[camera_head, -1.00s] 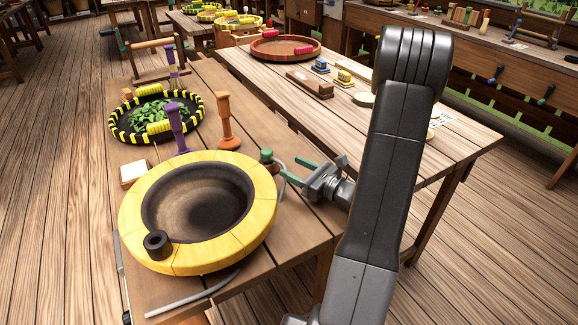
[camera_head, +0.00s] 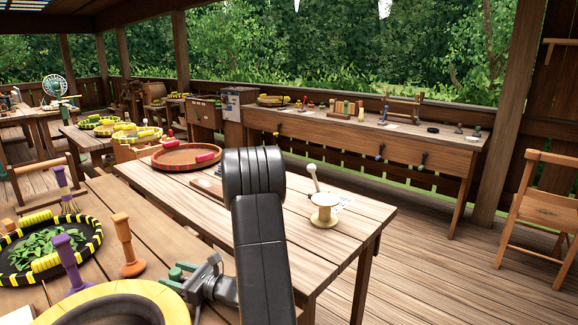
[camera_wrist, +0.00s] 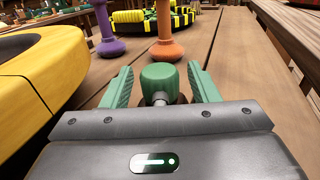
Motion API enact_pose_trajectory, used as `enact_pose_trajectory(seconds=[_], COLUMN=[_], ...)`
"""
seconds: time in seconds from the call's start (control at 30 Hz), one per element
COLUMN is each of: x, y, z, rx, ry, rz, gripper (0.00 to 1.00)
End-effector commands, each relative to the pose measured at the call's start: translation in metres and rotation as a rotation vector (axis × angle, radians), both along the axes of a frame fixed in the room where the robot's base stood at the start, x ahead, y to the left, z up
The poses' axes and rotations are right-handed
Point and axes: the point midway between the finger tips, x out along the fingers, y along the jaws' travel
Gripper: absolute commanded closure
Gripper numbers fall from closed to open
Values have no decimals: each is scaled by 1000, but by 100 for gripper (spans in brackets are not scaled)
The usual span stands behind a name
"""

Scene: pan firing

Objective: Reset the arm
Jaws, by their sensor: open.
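My gripper (camera_wrist: 160,84) is open, with its two green fingers spread apart in the wrist view. A round green knob (camera_wrist: 160,77) on a metal stem shows between the fingers, with a gap visible on each side. In the head view the green knob (camera_head: 176,272) sits at the lower left, close to my gripper. My dark arm rises in the middle of that view and hides part of the table behind it. The yellow-rimmed round pan (camera_head: 130,296) is left of the gripper, cut off by the bottom edge; its yellow rim (camera_wrist: 45,65) also shows at left in the wrist view.
A purple-handled tool (camera_head: 68,262) and an orange-handled tool (camera_head: 126,245) stand beyond the knob. A black-and-yellow tray (camera_head: 92,228) of green leaves is at left. The second table (camera_head: 330,245) at right holds a wooden spool (camera_head: 324,211) and a red tray (camera_head: 160,162).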

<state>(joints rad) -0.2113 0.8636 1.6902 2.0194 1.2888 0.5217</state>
Motion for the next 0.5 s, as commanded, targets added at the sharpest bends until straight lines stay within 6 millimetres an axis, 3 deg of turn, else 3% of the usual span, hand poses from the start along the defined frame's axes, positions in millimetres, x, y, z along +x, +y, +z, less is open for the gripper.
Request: enact_pose_trajectory(seconds=[0.1, 0.2, 0.5], x=[5, 5, 5], y=[17, 15, 15], z=[-8, 16, 37], rx=[1, 1, 0], ry=[2, -3, 1], rz=[1, -1, -1], gripper=[45, 45, 45])
